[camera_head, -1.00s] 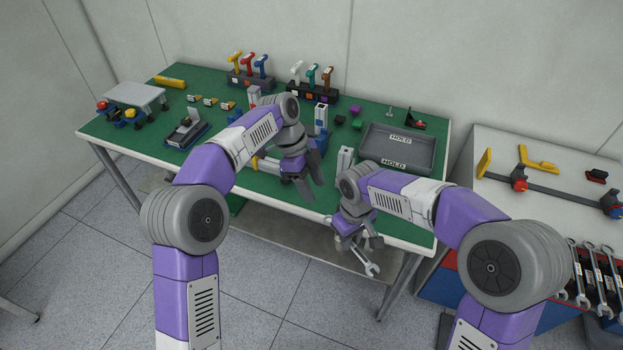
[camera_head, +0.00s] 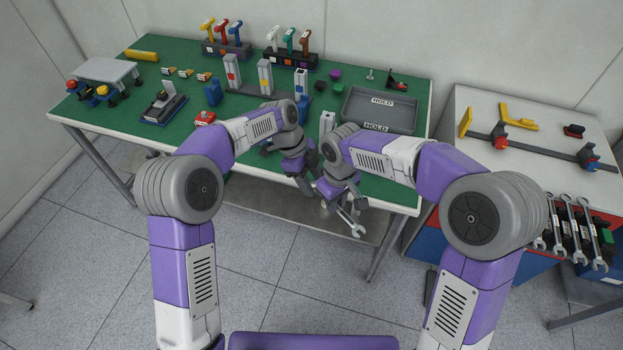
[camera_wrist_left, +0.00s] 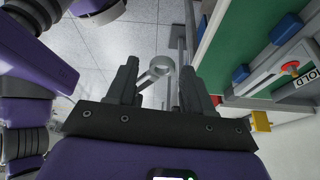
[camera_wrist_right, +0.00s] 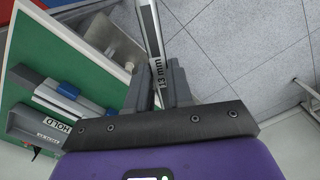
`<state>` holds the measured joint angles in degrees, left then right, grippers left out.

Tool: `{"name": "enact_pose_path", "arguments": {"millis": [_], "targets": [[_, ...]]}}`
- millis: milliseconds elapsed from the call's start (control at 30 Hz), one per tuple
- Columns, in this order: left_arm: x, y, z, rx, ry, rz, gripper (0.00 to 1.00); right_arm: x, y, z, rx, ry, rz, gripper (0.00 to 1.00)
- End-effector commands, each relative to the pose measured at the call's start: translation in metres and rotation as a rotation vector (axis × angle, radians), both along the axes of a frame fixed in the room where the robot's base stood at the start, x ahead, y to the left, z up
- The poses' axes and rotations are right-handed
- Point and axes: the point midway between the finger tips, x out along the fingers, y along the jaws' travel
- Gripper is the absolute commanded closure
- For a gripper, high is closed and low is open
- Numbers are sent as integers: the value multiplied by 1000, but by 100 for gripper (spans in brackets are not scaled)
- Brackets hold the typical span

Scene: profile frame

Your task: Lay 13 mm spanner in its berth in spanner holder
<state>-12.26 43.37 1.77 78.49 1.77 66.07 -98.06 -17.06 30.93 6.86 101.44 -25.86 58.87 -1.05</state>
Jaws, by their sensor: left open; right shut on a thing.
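The 13 mm spanner (camera_head: 352,223) is a silver wrench in my right gripper (camera_head: 344,204), held in the air just in front of the green bench's front edge. The right wrist view shows the spanner's shank (camera_wrist_right: 150,35), with a "13 mm" label, between the shut fingers. My left gripper (camera_head: 308,187) is open, close to the left of the right one. In the left wrist view the spanner's ring end (camera_wrist_left: 158,70) shows in the gap between the open fingers; I cannot tell whether they touch. The spanner holder (camera_head: 577,228), with several other spanners, is on the right cabinet's front; its berths are hard to make out.
The green bench (camera_head: 140,110) carries a grey HOLD tray (camera_head: 348,112), tool racks and small blocks. The white-topped cabinet (camera_head: 475,110) at right bears a clamp bar (camera_head: 540,148) and yellow pieces. Open floor lies in front of the bench.

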Motion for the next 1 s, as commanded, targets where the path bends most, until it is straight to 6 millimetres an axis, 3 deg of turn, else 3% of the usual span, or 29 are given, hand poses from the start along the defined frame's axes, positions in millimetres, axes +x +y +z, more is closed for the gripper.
{"name": "enact_pose_path", "arguments": {"millis": [300, 600, 633, 800, 1000], "targets": [[-1, -1, -2, 0, 0, 0, 49, 0, 0, 0, 1, -1, 0, 100], [0, -1, -2, 0, -1, 1, 94, 0, 0, 0, 0, 0, 0, 100], [0, -1, -2, -1, -1, 2, 97, 0, 0, 0, 0, 0, 0, 78], [0, -1, -2, -1, -1, 2, 100, 0, 1, 0, 1, 1, 0, 52], [0, -1, -1, -2, -2, 2, 100, 0, 1, 0, 1, 1, 1, 50]]}}
